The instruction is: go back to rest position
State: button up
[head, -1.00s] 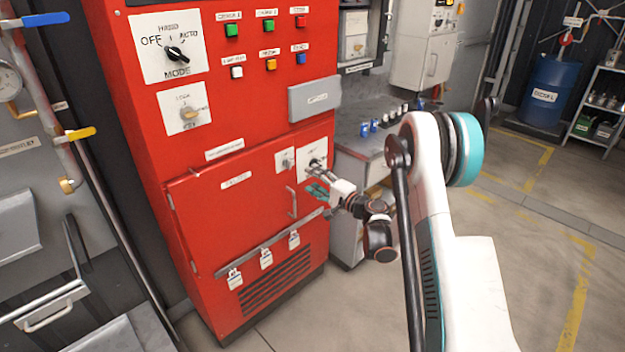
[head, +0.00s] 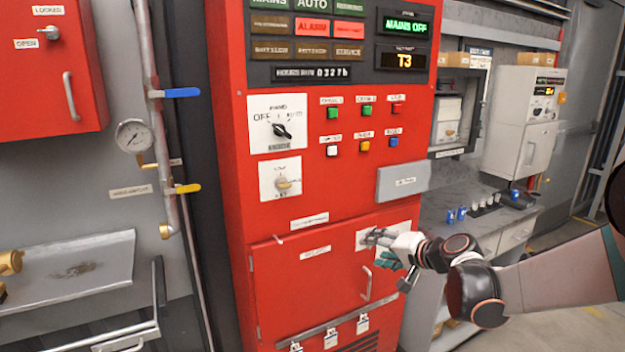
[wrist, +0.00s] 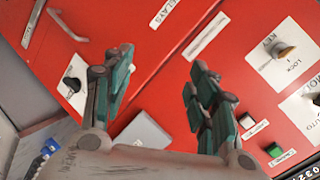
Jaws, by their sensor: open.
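My gripper (head: 376,248) is in front of the lower door of the red cabinet (head: 340,185), beside a white switch plate (head: 400,237) that it partly covers. In the wrist view my gripper (wrist: 162,66) has its two green-padded fingers spread apart with nothing between them. Red cabinet face shows behind the fingers there. A dark knob (wrist: 72,84) on a white plate lies just left of the left finger. I cannot tell whether a fingertip touches the cabinet.
The door handle (head: 366,283) and a grey box (head: 403,181) stick out near my gripper. A grey bench (head: 480,215) with small blue and white items stands to the right. Pipes with a gauge (head: 132,136) and a tilted grey tray (head: 70,270) are at left.

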jog(key=s+a+r+n+g+h, duration=0.1)
jog(key=s+r+n+h, duration=0.1)
jog(key=s, duration=0.7)
jog(key=s+a+r+n+g+h, duration=0.1)
jog(key=s+n+g, duration=0.1)
jog(key=s, duration=0.8)
jog(key=s+d+f+n+h, duration=0.1)
jog(key=s+d+h, duration=0.1)
jog(key=s, duration=0.6)
jog(key=s+d+f+n+g+h, duration=0.1)
jog(key=s+d+f, duration=0.1)
jog(key=s, duration=0.6)
jog(key=shift+d+n+h, duration=0.3)
jog(key=shift+d+h, duration=0.1)
jog(key=shift+c, duration=0.5)
